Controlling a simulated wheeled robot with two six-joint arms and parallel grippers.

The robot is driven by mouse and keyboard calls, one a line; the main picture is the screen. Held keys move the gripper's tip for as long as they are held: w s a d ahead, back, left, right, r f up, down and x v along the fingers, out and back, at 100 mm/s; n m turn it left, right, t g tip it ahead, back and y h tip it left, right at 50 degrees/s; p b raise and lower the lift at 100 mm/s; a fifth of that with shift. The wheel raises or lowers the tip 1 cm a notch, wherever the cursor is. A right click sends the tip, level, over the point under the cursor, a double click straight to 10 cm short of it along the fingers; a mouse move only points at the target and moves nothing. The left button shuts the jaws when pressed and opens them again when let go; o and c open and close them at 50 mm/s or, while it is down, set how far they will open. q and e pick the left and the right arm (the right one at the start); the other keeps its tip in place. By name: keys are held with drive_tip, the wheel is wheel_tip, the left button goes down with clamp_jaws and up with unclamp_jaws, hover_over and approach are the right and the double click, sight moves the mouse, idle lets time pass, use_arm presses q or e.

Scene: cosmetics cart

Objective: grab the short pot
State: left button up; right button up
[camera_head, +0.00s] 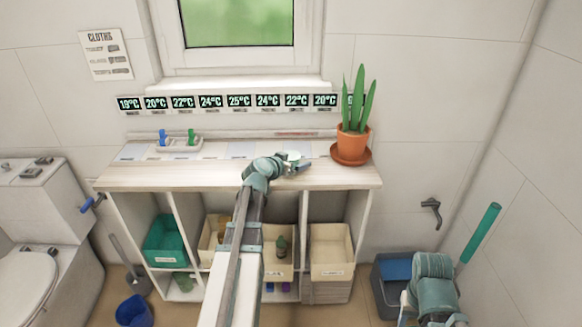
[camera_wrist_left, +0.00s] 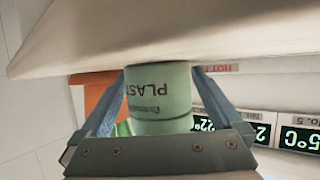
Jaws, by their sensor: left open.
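A short pale green pot (camera_wrist_left: 160,95) with dark lettering "PLAST" appears upside down in the left wrist view. It stands on the pale counter top (camera_wrist_left: 100,45). In the head view the pot (camera_head: 292,156) is small and partly hidden by my left gripper (camera_head: 303,167) on the wooden counter (camera_head: 130,176). My left gripper (camera_wrist_left: 165,110) is open, with one finger on each side of the pot. I cannot tell whether the fingers touch it. My right gripper is not in view; only part of that arm shows at the lower right.
A terracotta pot with a spiky plant (camera_head: 353,143) stands right of my left gripper. A small tray (camera_head: 178,146) with blue and green items is at the counter's left. Temperature displays (camera_head: 239,101) line the wall. Shelves below hold bins (camera_head: 331,255). The counter's left part is mostly clear.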

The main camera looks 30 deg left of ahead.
use_arm(q)
drive_tip(key=shift+c, duration=0.4)
drive_tip(key=shift+w, duration=0.1)
drive_tip(key=c, duration=1.2)
